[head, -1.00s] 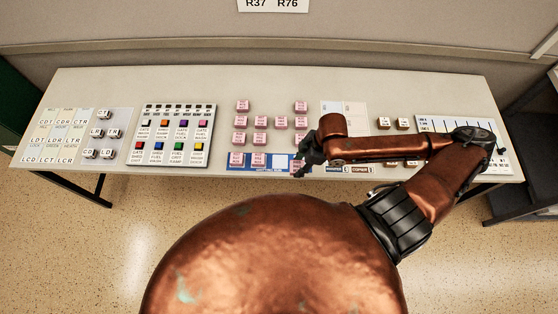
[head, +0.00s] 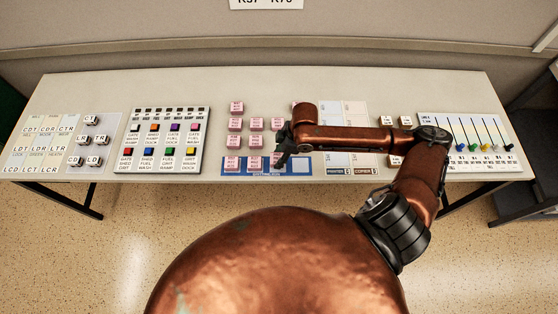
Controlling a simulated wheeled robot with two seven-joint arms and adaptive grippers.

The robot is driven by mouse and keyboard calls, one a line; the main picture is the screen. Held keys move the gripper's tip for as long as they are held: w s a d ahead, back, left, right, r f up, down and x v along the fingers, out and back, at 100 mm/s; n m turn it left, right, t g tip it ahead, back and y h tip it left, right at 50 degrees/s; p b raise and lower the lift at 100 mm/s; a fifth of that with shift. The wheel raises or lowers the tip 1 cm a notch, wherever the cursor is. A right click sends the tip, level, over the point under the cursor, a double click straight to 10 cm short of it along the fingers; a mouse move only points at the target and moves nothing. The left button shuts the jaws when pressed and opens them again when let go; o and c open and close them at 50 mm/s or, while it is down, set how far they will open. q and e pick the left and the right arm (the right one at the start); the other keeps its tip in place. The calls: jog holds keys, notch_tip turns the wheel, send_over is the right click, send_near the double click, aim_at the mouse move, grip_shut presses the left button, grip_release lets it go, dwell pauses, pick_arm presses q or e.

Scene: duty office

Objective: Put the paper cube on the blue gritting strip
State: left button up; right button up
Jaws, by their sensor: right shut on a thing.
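The blue strip (head: 316,170) lies along the table's front edge, left of the printer and copier sheet. Two pink labelled cubes stand on its left part, one at the left end (head: 232,164) and one beside it (head: 254,163). My right gripper (head: 281,162) is over the strip, shut on a pink cube (head: 276,157) at or just above the strip. I cannot tell whether that cube touches it. The fingers hide part of the cube, and its label is too small to read. A pale slot shows on the strip right of the gripper. My left gripper is not in view.
More pink cubes (head: 235,125) stand in rows behind the strip, close to my right gripper. A printer and copier sheet (head: 336,172), brown-sided cubes (head: 387,121) and a slider panel (head: 485,160) are to the right.

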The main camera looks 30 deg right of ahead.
jog(key=shift+f, duration=1.5)
jog(key=shift+f, duration=0.1)
jog(key=o, duration=1.1)
jog(key=shift+o, duration=0.2)
jog(key=p+v, duration=0.1)
jog(key=v, duration=1.1)
jog(key=shift+p, duration=0.3)
